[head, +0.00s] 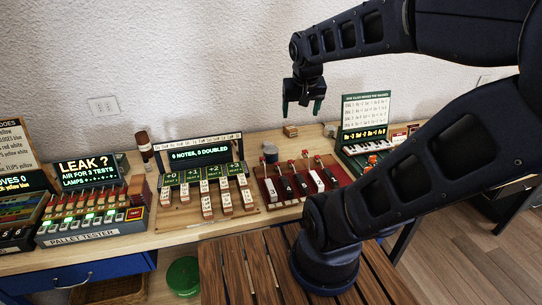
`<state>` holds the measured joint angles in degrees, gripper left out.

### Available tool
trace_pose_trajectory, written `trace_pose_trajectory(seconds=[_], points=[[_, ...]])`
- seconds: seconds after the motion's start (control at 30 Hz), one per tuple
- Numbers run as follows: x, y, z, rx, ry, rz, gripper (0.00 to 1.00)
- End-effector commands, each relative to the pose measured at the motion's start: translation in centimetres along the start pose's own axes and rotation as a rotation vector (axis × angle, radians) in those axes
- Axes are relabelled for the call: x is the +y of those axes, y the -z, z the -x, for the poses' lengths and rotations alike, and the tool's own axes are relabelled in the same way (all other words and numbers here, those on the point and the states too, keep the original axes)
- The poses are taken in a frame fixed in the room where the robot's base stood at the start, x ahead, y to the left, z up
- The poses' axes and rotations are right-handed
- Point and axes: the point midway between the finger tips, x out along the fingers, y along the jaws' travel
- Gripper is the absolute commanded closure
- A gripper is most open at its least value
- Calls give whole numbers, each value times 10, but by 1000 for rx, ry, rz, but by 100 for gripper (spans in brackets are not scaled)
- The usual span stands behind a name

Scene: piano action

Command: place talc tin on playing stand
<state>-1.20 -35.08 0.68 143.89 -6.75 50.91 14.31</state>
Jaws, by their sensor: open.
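My gripper (301,108) is open and empty, pointing down above the back of the bench, with its fingertips well clear of the top. I cannot read a label that marks the talc tin. A small grey cylinder (270,153) stands behind the red tray, left of and below my gripper. A dark red-brown cylinder with a pale band (144,148) stands at the back left.
The red tray (262,190) holds several levers. A pallet tester (80,238) stands left and a green unit (352,128) right. A small wooden block (290,131) lies at the back. My arm hides part of the right side. A slatted wooden surface (225,270) is in front.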

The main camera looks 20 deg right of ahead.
Motion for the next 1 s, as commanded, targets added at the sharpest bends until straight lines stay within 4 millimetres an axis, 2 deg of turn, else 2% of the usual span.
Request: trace_pose_trajectory(seconds=[0.2, 0.5, 0.73, 1.0], points=[[-5, 35, -39, -18, -79, -120, 26], [-19, 75, -98, -10, -161, -269, 26], [-37, 98, -150, 5, -197, -368, 26], [-65, 114, -218, 16, -214, -474, 26]])
